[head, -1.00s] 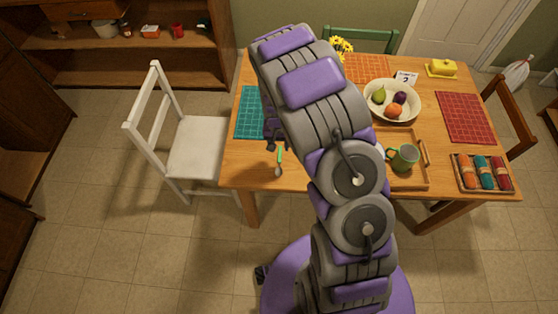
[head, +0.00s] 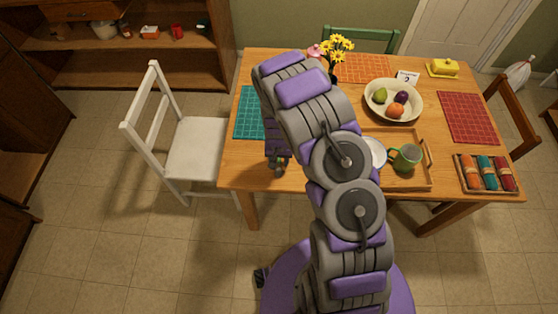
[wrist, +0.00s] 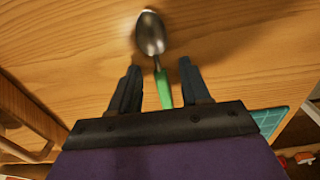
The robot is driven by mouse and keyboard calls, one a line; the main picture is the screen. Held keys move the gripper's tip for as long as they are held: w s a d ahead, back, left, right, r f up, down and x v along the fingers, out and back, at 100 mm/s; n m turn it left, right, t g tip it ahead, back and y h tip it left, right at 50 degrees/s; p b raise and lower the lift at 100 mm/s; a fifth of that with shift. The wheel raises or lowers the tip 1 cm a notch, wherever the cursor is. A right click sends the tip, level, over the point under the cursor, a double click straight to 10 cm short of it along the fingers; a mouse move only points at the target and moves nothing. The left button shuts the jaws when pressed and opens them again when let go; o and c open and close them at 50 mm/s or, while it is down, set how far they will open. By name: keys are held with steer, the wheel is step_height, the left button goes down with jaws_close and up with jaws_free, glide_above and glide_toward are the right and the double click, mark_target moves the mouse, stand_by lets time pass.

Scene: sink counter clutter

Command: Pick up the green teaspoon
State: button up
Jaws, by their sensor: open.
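The green teaspoon (wrist: 151,36) lies on the wooden table (wrist: 70,50) in the wrist view. Its metal bowl points away from my gripper, and its green handle runs back between the two fingers. My gripper (wrist: 159,78) is open, with one dark finger on each side of the handle. I cannot tell how high the fingertips are above the table. In the head view my gripper (head: 278,166) hangs over the table's front left part and hides most of the teaspoon.
A teal placemat (head: 248,113) lies left of my arm. A tray (head: 414,181) with a green mug (head: 405,158), a fruit bowl (head: 414,115) and a box of rolled cloths (head: 485,187) are to the right. A white chair (head: 190,148) stands at the left edge.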

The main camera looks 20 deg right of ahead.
steer(key=shift+c, duration=0.2)
jaws_close()
steer(key=shift+r, duration=0.15)
